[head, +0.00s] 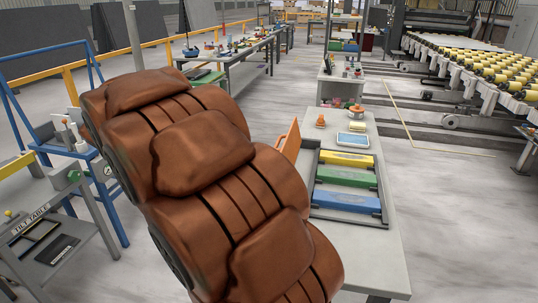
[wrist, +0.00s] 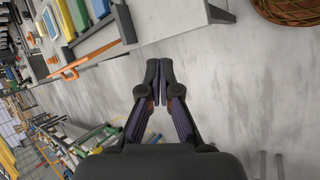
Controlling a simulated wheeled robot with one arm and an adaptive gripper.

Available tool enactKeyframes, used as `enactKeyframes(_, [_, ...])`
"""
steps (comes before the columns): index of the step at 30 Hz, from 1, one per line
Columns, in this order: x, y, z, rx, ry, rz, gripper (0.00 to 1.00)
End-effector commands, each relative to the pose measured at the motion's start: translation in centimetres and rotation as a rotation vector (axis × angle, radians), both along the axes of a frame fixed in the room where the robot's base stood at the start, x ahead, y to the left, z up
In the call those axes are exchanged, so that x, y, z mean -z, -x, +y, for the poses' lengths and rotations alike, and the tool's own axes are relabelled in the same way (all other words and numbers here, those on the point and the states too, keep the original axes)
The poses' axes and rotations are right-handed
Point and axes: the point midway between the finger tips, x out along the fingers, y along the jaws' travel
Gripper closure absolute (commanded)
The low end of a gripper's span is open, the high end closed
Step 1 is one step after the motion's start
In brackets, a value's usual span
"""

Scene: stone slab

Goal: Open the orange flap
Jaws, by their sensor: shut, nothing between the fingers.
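The orange flap (head: 288,146) stands raised at the left side of a dark frame (head: 376,215) on a grey table in the head view. My copper-coloured arm covers part of that side, so the flap's lower part is hidden. In the wrist view an orange strip (wrist: 92,58), seemingly the flap seen edge-on, runs along the table's side at upper left. My gripper (wrist: 159,66) is shut and empty, with bare floor behind it. It is to the right of the orange strip in that picture, apart from it. The head view does not show my gripper.
The frame holds yellow (head: 346,159), green (head: 346,178) and blue (head: 347,201) blocks. A light-blue tray (head: 352,139) and small orange items lie beyond it. The floor right of the table is clear.

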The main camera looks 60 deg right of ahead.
Motion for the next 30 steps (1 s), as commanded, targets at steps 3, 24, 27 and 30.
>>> enactKeyframes(3, [1.0,-2.7,-3.8,-0.004,0.099,0.035,1.00])
enactKeyframes(24, [4.4,-16.4,-22.4,-0.045,0.636,0.233,1.00])
enactKeyframes(27, [5.3,-18.1,-24.4,-0.051,0.706,0.258,1.00])
enactKeyframes(30, [6.5,-19.6,-26.3,-0.056,0.774,0.283,1.00])
